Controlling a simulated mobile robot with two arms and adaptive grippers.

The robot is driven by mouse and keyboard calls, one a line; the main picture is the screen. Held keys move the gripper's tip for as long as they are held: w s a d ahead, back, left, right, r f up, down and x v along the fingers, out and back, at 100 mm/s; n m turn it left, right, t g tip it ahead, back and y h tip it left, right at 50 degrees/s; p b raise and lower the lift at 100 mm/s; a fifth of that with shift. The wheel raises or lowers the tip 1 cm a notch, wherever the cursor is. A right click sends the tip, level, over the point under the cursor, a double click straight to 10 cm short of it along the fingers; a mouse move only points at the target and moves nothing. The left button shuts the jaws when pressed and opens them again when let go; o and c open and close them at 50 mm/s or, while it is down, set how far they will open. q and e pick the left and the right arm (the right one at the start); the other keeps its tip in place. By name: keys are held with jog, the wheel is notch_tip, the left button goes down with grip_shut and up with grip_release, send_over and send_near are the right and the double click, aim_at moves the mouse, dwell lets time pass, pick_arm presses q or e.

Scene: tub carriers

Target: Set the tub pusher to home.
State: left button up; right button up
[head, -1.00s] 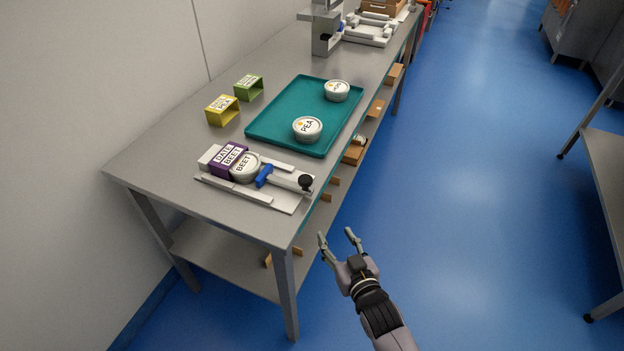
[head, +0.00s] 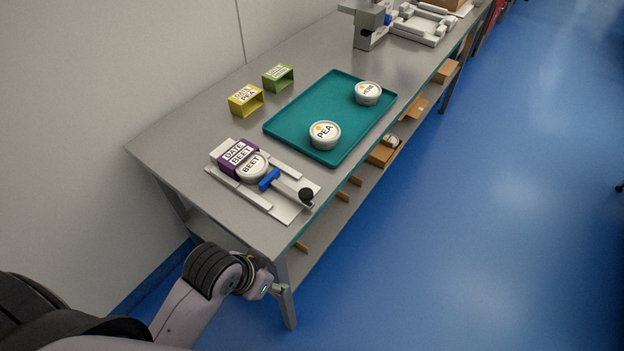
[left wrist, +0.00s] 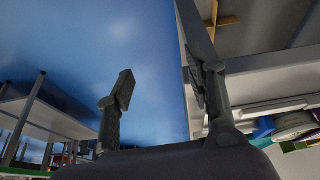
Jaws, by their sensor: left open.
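The tub pusher is a blue block (head: 269,178) on a grey bar with a black knob (head: 306,195). It lies on a white base plate (head: 286,211) with side rails, near the table's front corner. The blue block sits beside a white BEET tub (head: 252,166), which is at the mouth of a purple DATE BEET sleeve (head: 238,157). My left gripper (head: 282,290) is below and in front of the table corner, apart from the pusher. In the left wrist view its fingers (left wrist: 160,86) are spread and empty. My right gripper is out of view.
A teal tray (head: 291,111) holds a PEA tub (head: 325,134) and another tub (head: 368,92). Yellow (head: 246,100) and green (head: 278,77) sleeves stand behind it. The table leg (head: 284,292) is close to my left gripper. The blue floor at right is clear.

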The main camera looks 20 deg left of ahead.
pick_arm(q)
jog(key=w+d+r+m+h, duration=0.2)
jog(key=w+d+r+m, duration=0.15)
jog(key=w, duration=0.25)
jog(key=m+g, duration=0.2)
jog(key=m, duration=0.4)
send_near(305, 193)
jog(key=p+x, duration=0.2)
jog(key=x, duration=0.6)
jog(key=shift+w+f, duration=0.1)
jog(key=shift+f, duration=0.25)
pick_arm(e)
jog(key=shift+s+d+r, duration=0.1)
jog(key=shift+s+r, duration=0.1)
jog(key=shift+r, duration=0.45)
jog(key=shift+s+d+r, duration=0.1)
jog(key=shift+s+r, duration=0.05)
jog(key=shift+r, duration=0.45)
pick_arm(q)
grip_shut()
